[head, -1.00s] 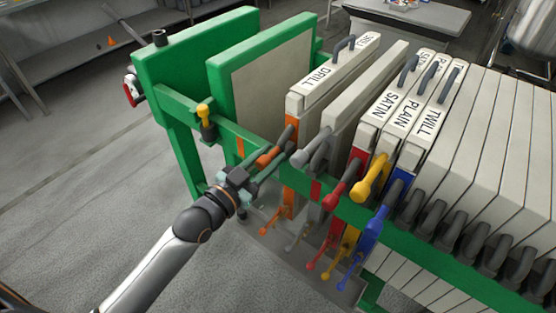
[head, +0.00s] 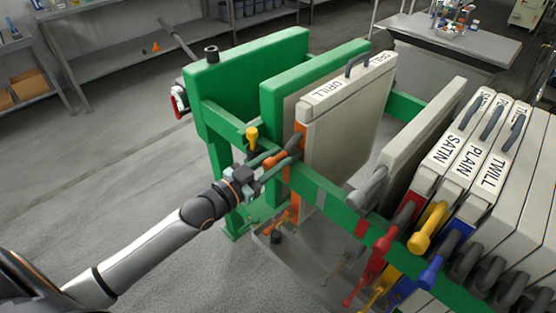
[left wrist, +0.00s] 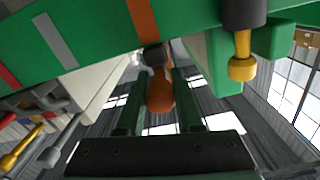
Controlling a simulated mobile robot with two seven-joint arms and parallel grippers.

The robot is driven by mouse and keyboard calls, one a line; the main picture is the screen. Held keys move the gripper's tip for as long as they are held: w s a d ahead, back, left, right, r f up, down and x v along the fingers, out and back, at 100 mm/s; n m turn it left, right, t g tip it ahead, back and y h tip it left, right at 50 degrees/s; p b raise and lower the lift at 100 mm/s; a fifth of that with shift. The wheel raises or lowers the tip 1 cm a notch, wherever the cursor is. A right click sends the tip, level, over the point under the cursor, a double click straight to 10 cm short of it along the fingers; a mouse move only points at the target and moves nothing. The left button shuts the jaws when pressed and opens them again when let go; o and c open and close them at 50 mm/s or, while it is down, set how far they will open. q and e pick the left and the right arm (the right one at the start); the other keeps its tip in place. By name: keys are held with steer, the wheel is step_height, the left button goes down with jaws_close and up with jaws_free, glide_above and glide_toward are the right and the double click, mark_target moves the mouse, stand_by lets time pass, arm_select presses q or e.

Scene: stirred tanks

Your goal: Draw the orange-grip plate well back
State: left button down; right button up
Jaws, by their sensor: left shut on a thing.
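The orange-grip plate (head: 350,120), pale and labelled DRILL, hangs upright on the green rail (head: 330,195), close to the green-backed plate (head: 275,90) on its left. A wide gap separates it from the grey-grip plate (head: 425,130). My left gripper (head: 267,172) is shut on its orange grip (head: 275,159) outside the rail. In the left wrist view the orange grip (left wrist: 160,95) lies between the two fingers, just below an orange stripe (left wrist: 141,18) on the rail. My right gripper is not in view.
Plates labelled SATIN (head: 440,155), PLAIN and TWILL stand packed at the right, with red, yellow and blue grips. A yellow knob (head: 252,137) on the rail is close to my left gripper. A tray (head: 300,262) lies below the rail. The floor at left is clear.

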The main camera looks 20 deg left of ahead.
arm_select(q)
steer(key=shift+w+r, duration=0.1)
steer(key=shift+r, duration=0.05)
steer(key=c, duration=0.7)
jaws_free()
steer(key=shift+o, duration=0.6)
steer(key=shift+s+a+f, duration=0.2)
steer(key=shift+s, duration=0.45)
steer(key=v, duration=1.1)
steer(key=shift+s+r, duration=0.1)
steer(key=shift+r, duration=0.05)
